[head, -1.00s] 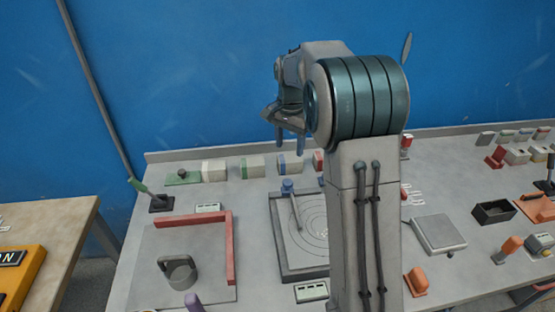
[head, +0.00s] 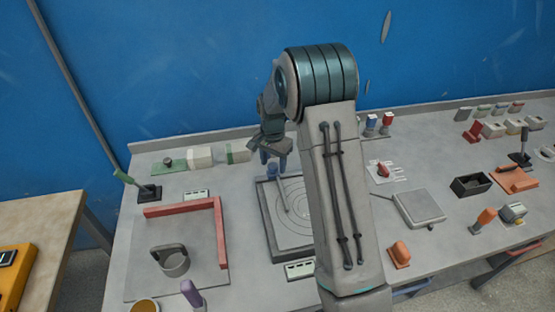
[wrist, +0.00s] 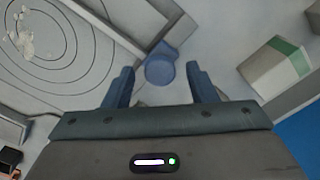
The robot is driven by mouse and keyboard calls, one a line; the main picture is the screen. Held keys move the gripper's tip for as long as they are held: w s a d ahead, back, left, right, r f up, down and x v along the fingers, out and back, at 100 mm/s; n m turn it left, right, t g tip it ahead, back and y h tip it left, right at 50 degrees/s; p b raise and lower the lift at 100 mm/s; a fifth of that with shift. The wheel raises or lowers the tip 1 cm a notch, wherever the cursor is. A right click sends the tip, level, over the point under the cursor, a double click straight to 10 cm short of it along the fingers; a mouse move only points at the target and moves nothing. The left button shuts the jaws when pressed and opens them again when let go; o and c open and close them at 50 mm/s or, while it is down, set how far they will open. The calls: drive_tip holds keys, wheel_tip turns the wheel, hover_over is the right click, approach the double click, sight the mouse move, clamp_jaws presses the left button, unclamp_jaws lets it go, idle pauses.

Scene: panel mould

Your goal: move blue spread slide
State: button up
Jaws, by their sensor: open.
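A round blue knob (wrist: 160,66), which I take to be the blue spread slide, shows in the wrist view at the edge of a square tray (head: 265,228) marked with rings. A thin pale bar (head: 286,196) runs from the knob across the tray. In the head view the fingers largely hide the knob.
A green-and-white block (wrist: 275,66) lies close beside the fingers. A flat grey box (head: 419,208) stands right of my arm.

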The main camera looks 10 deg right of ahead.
drive_tip(key=shift+f, duration=0.1)
clamp_jaws()
drive_tip(key=a+b, duration=0.1)
drive_tip(key=a, duration=0.4)
drive_tip(key=shift+a+b, duration=0.3)
drive_tip(key=shift+b, duration=0.1)
drive_tip(key=shift+a, duration=0.5)
unclamp_jaws()
drive_tip(key=shift+a, duration=0.15)
drive_tip(key=shift+d+r, duration=0.2)
